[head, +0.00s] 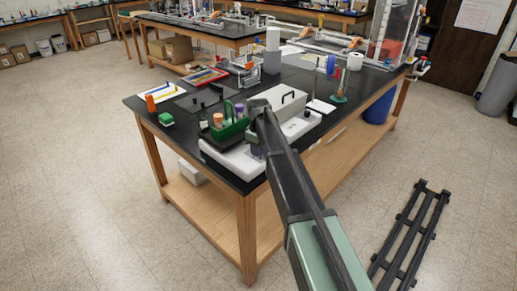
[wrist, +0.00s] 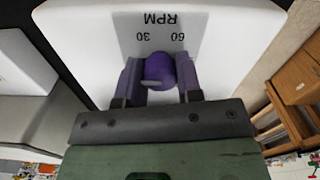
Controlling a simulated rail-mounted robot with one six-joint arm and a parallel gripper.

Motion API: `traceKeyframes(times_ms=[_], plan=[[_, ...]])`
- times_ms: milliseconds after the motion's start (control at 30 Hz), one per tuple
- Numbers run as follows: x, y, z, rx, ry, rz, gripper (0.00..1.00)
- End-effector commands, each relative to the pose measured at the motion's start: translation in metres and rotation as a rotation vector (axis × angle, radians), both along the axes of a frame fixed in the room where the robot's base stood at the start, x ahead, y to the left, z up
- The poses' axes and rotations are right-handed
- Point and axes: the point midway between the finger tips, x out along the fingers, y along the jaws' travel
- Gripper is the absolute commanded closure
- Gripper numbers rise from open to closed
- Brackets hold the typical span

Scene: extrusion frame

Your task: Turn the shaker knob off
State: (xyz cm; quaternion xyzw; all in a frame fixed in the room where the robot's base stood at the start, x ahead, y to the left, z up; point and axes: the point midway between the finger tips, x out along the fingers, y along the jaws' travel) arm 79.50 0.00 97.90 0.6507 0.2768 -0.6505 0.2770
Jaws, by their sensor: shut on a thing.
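The shaker is a white box; its front panel (wrist: 200,50) fills the top of the wrist view, with RPM, 30 and 60 printed upside down. The purple knob (wrist: 158,68) sits on that panel, with a pale mark at its lower left. My gripper (wrist: 159,82) is shut on the knob, one finger on each side. In the head view the shaker base (head: 222,156) is at the front edge of the black bench, and my gripper (head: 256,142) is at its front. My arm hides part of the shaker there. No OFF label is readable.
A green rack (head: 232,130) with tubes stands on the shaker. A white box with a black handle (head: 278,100) is close behind my arm. Other items on the black bench include an orange bottle (head: 150,103) and a green block (head: 166,119).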

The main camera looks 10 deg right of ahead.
Motion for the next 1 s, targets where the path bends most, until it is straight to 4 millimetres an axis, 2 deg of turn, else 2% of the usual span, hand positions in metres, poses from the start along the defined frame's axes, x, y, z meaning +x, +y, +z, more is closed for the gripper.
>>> traceKeyframes(times_ms=[300,700,733,867,1000], plan=[[-0.0006,-0.0001,-0.0002,0.000,0.001,0.080,0.91],[-0.0006,-0.0001,-0.0002,0.000,0.001,0.086,0.91],[-0.0006,-0.0001,-0.0002,0.000,0.001,0.086,0.64],[-0.0004,0.0000,-0.0002,0.000,0.001,0.085,0.44],[-0.0003,0.0000,-0.0001,-0.001,0.001,0.085,0.42]])
